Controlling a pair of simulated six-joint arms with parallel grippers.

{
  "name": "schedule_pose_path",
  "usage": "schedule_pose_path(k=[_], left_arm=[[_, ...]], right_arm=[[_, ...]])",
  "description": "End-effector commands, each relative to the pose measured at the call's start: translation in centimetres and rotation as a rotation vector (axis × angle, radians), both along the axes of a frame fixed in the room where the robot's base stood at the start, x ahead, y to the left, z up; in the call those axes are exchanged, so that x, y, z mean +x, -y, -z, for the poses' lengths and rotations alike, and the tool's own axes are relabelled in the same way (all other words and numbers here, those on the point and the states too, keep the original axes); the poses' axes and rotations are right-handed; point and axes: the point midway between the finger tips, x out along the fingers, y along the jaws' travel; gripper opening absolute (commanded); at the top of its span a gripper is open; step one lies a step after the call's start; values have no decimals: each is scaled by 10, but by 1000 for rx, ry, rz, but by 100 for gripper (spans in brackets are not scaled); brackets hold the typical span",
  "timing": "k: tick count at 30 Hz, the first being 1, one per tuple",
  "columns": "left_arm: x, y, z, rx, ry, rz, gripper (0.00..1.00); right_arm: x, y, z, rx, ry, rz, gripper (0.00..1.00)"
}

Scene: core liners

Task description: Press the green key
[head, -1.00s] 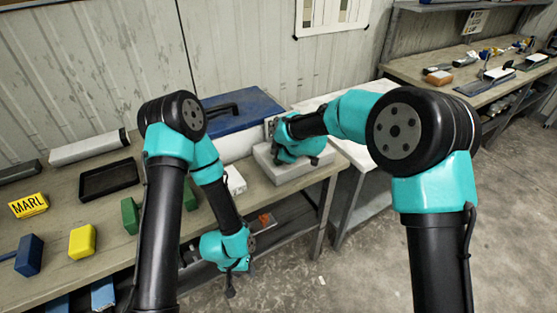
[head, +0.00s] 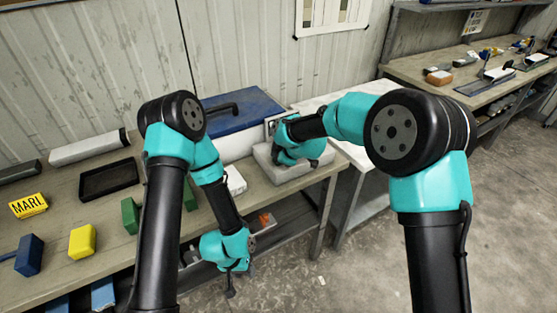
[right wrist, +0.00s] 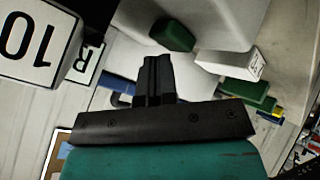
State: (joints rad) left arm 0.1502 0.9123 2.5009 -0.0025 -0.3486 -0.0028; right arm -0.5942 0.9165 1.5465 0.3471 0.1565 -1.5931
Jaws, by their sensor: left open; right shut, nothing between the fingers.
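A dark green key (right wrist: 172,35) sits on a grey block in the right wrist view, just beyond the fingertips. My right gripper (right wrist: 152,62) is shut and empty, with a small apparent gap to the key. In the head view, my right wrist is over the light grey block (head: 262,158) at the bench's right end and hides the key and the fingertips. My left gripper (head: 188,253) is open and low at the bench's front edge, away from the grey block; its fingers are hard to make out.
A blue case (head: 235,110) lies behind the grey block. A white box (head: 236,181), a green block (head: 130,216), a yellow block (head: 82,241) and a blue block (head: 29,255) stand on the bench, with a black tray (head: 108,179). A box marked 10 (right wrist: 38,40) is near my right gripper.

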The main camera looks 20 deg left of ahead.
Motion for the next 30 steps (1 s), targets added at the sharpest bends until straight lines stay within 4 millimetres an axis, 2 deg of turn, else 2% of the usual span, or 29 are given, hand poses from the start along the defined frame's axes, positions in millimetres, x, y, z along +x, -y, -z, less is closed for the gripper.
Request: schedule_pose_path(k=[30], left_arm=[[0,0,0,0,0,0,43]], right_arm=[[0,0,8,0,-1,-1,0]])
